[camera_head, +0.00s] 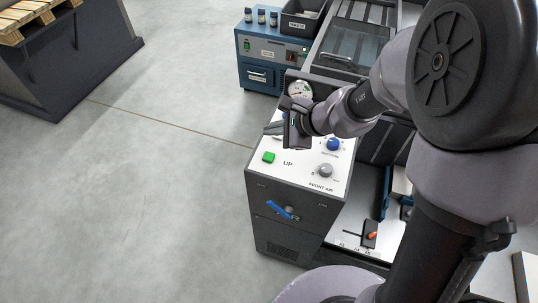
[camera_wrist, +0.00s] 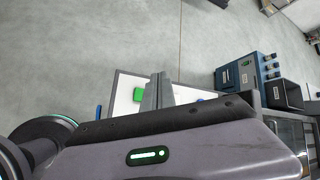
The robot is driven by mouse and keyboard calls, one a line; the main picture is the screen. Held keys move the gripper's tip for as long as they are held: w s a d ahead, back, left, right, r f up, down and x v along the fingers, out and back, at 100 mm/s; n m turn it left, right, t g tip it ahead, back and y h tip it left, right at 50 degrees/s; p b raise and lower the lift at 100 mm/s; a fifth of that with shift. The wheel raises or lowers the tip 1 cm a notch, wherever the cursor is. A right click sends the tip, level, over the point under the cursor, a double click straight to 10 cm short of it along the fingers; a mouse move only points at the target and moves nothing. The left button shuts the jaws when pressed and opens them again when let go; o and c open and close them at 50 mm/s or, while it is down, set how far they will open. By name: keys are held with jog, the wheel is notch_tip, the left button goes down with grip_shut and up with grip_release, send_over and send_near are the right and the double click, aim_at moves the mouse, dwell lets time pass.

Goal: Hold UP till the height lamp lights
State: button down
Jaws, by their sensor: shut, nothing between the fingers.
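The green button (camera_head: 268,157) sits on the white top of the control panel (camera_head: 300,180), left of the printed word UP. It also shows in the wrist view (camera_wrist: 138,94), left of the fingers. My gripper (camera_head: 272,128) is shut and empty above the far left part of the panel, beyond the button in the head view. Its closed fingers also show in the wrist view (camera_wrist: 159,80). I cannot make out a height lamp; my gripper and wrist cover part of the panel's far side.
A blue knob (camera_head: 334,144), a grey knob (camera_head: 325,170) and a round gauge (camera_head: 299,91) are on the panel unit. A blue lever (camera_head: 280,208) is on its front. A blue cabinet (camera_head: 265,55) stands behind.

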aim_at(272, 157)
notch_tip(272, 157, down, 8)
jog(key=b, duration=0.6)
jog(key=shift+r, duration=0.15)
jog(key=shift+f+b, duration=0.3)
jog(key=shift+b, duration=0.1)
dwell(1.1)
jog(key=shift+f+b, duration=0.25)
jog(key=shift+b, duration=0.15)
